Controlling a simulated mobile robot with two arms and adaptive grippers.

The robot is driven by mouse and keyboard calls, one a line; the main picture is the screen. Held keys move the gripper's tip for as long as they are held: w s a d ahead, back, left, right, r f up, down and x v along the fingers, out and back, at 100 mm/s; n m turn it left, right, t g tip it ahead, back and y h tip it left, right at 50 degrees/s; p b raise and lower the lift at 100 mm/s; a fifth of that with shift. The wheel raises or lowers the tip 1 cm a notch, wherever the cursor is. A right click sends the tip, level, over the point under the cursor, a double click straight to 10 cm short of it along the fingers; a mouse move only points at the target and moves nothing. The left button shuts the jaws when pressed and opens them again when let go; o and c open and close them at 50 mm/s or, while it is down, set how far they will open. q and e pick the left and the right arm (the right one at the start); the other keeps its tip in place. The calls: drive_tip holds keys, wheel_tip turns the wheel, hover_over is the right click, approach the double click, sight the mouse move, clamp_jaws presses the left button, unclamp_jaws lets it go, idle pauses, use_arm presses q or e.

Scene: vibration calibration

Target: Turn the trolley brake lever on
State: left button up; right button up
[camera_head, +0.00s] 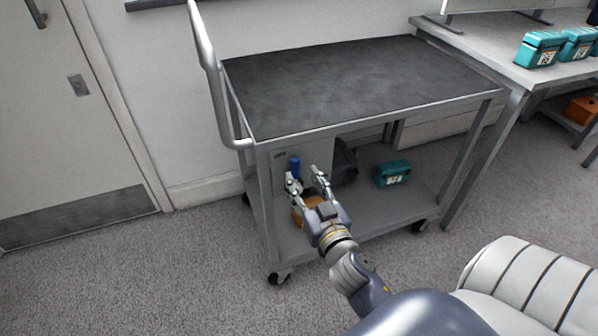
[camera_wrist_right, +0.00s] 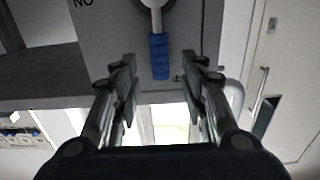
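The trolley (camera_head: 266,148) is a grey metal cart with a dark top and a lower shelf. The brake lever has a blue handle (camera_head: 295,167) and sits on a grey panel under the top, at the trolley's left end. The handle points up in the head view. In the right wrist view the blue handle (camera_wrist_right: 160,57) hangs down from a round pivot, beside letters reading "NO". My right gripper (camera_head: 306,178) is open in front of the panel. In the wrist view the handle appears between its fingers (camera_wrist_right: 159,72), without visible contact. My left gripper is not in view.
A teal box (camera_head: 393,173) and a partly hidden orange object (camera_head: 304,207) are on the lower shelf (camera_head: 350,228). A workbench (camera_head: 500,70) with teal boxes stands at the right. A door (camera_head: 60,130) is at the left. Carpet is clear left of the trolley.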

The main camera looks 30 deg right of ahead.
sight(297, 169)
drive_tip(key=shift+x, duration=1.9)
clamp_jaws()
